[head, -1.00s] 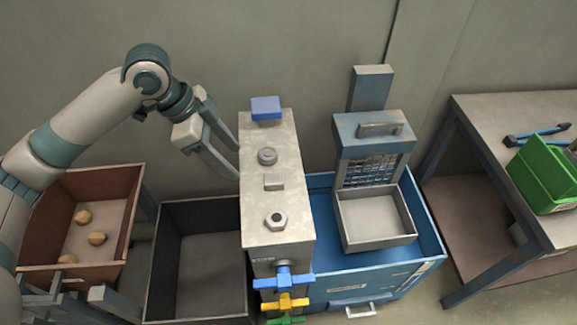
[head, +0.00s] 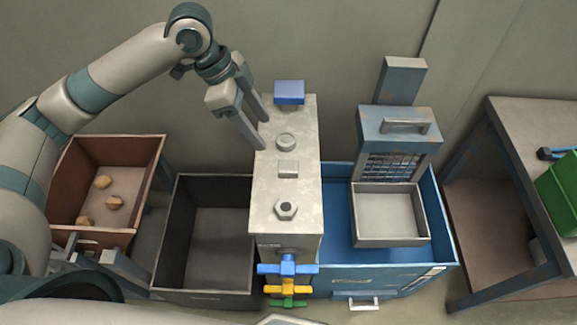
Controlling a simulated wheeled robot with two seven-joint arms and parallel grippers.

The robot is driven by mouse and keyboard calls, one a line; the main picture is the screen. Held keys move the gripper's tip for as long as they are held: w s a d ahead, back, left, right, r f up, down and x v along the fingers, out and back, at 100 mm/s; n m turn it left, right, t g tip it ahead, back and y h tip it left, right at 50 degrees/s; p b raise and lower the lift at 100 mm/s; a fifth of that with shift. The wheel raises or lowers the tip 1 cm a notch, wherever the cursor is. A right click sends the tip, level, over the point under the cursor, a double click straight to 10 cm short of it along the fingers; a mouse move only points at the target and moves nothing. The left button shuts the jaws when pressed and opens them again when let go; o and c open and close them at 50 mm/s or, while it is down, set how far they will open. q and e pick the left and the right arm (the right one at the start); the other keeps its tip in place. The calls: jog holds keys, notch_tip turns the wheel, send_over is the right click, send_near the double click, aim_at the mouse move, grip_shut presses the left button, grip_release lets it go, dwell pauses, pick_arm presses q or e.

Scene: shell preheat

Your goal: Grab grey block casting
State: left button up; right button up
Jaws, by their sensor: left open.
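The grey block casting (head: 288,169) is a small, flat-topped block on the narrow pale bench (head: 305,228). It stands between a round grey casting (head: 286,141) behind it and a hexagonal casting with a dark hole (head: 286,209) in front. My left gripper (head: 262,134) is open and empty, with its two fingers pointing down and right. In the picture its tips are at the bench's left edge, left of the round casting and up and left of the block; their height is hard to tell. My right gripper is not in view.
A blue block (head: 289,92) sits at the bench's far end. Left are a dark empty bin (head: 165,240) and a brown bin (head: 148,160) with several tan lumps. Right is a blue bin (head: 345,256) with a grey tray (head: 390,241) and guarded unit. Coloured valve handles (head: 288,267) protrude in front.

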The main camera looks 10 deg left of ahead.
pick_arm(q)
jog(key=p, duration=0.2)
send_near(287, 166)
jog(key=x, duration=0.2)
jog(key=shift+w+d+f, duration=0.1)
jog(key=shift+w+f, duration=0.05)
jog(key=shift+f, duration=0.1)
jog(key=shift+d+f, duration=0.2)
jog(key=shift+f, duration=0.3)
jog(key=shift+d+f+p, duration=0.2)
jog(key=shift+f+p, duration=0.1)
jog(key=shift+p, duration=0.3)
jog(key=p+x, duration=0.2)
jog(key=x, duration=0.1)
jog(key=shift+d+f, duration=0.2)
jog(key=shift+f, duration=0.2)
jog(key=shift+d+f, duration=0.1)
jog(key=shift+f, duration=0.2)
jog(key=c, duration=1.2)
